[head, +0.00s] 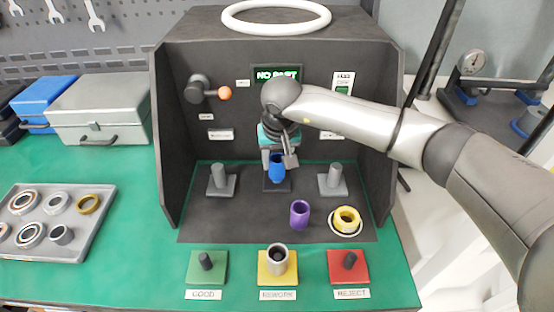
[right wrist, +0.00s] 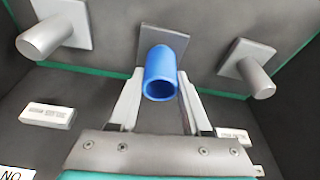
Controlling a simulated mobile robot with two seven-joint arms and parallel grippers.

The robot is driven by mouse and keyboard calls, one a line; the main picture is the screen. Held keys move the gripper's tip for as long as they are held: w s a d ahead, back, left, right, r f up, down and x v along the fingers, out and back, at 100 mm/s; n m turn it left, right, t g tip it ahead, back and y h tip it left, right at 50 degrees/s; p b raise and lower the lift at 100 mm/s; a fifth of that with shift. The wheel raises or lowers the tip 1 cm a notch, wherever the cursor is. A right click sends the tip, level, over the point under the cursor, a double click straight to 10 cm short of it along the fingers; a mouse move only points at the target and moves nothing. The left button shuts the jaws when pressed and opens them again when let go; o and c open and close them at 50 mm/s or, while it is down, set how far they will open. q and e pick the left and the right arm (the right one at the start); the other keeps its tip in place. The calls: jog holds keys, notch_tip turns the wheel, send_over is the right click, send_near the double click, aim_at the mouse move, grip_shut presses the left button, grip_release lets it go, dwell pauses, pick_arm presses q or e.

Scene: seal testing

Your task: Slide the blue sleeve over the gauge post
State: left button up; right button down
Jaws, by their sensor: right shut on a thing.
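The blue sleeve (head: 277,167) is in the middle of the dark test booth, upright over or just above a dark square base plate (head: 277,186). My right gripper (head: 279,158) is shut on it, with a finger on each side. In the right wrist view the blue sleeve (right wrist: 166,72) shows its open end toward the camera, with the plate (right wrist: 181,52) behind it. No post shows at that middle plate; I cannot tell whether one is inside the sleeve. Grey posts on square plates stand left (head: 219,178) and right (head: 335,178). My left gripper is not in view.
A purple sleeve (head: 299,214) and a yellow ring on a white dish (head: 345,221) are at the front right. Green, yellow and red stands line the front edge. A tray of rings (head: 94,240) lies left. Booth walls enclose both sides.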

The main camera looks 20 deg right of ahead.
jog(key=shift+f+b, duration=0.4)
jog(key=shift+d+f+b, duration=0.35)
jog(key=shift+f+b, duration=0.35)
jog(key=shift+f, duration=0.05)
dwell(0.7)
jog(key=shift+c, duration=1.4)
grip_release()
jog(key=shift+s+a, duration=0.1)
jog(key=shift+r, duration=0.1)
jog(key=shift+r, duration=0.3)
jog(key=r+p, duration=0.3)
jog(key=r, duration=0.1)
jog(key=r+p, duration=0.3)
jog(key=r, duration=0.1)
jog(key=shift+a+r, duration=0.2)
jog(key=shift+r, duration=0.2)
